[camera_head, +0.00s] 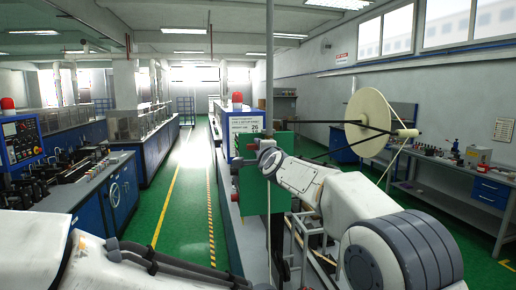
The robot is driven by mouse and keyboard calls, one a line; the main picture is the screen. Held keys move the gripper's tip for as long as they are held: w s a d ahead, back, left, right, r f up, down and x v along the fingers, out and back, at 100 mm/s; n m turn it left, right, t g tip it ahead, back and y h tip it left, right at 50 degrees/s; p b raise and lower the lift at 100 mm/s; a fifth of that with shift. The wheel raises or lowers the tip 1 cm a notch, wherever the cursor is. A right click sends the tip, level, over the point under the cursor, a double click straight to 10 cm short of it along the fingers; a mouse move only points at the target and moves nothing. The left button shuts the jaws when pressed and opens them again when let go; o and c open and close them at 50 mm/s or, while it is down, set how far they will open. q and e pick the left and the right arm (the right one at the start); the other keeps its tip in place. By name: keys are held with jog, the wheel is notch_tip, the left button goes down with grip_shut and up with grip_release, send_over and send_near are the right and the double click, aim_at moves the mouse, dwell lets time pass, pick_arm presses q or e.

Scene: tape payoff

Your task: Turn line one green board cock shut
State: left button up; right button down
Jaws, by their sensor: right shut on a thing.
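The green board (253,192) stands upright near the middle of the view, beside a grey vertical post. My right arm comes in from the lower right and its gripper (267,160) is at the upper part of the board. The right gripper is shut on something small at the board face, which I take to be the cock. The cock itself is hidden behind the gripper, so its handle angle cannot be told. My left arm crosses the lower left, and its gripper does not show.
A pale tape reel (368,122) on a dark arm stands right of the board, with tape running down. A workbench (440,183) stands at the right, blue machines (122,190) at the left. The green aisle (187,200) is clear.

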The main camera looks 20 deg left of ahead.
jog(key=c, duration=0.8)
grip_release()
jog(key=shift+o, duration=0.2)
jog(key=shift+s+d+b, duration=0.15)
jog(key=shift+s+b, duration=0.1)
jog(key=shift+b, duration=0.15)
jog(key=b+v, duration=0.6)
jog(key=v, duration=0.4)
jog(key=shift+w+d, duration=0.1)
